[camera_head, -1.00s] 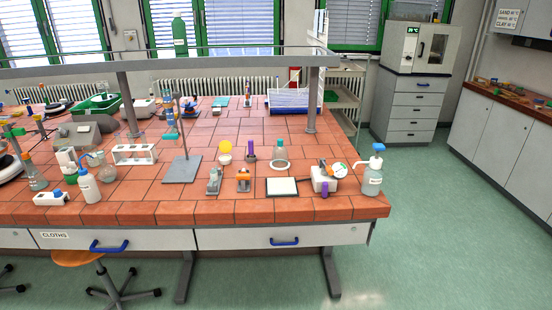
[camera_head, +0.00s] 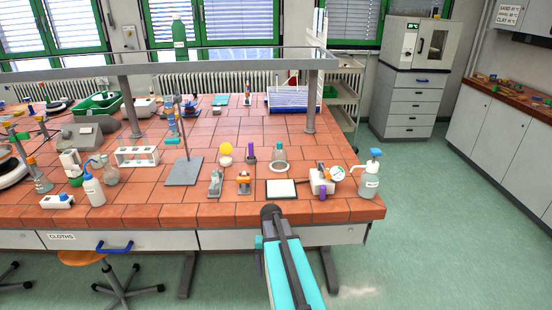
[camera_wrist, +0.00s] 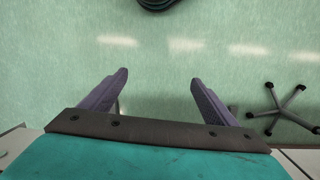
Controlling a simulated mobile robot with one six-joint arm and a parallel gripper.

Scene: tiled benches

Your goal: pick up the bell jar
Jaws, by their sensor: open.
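The bell jar (camera_head: 279,156) looks like a small clear glass dome with a pale rim at its foot. It stands upright on the tiled bench (camera_head: 150,212), right of the middle, behind a white square plate with a dark edge (camera_head: 281,188). My teal arm reaches up from below at the bench's front edge, well apart from the jar. In the wrist view my gripper (camera_wrist: 158,78) has its two purple fingers spread wide with nothing between them.
A pump with a round gauge (camera_head: 322,181) and a wash bottle (camera_head: 370,178) stand right of the plate. A purple-topped item (camera_head: 251,151) and a yellow ball on a stand (camera_head: 225,150) are left of the jar. An overhead shelf rail (camera_head: 220,59) spans the bench.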

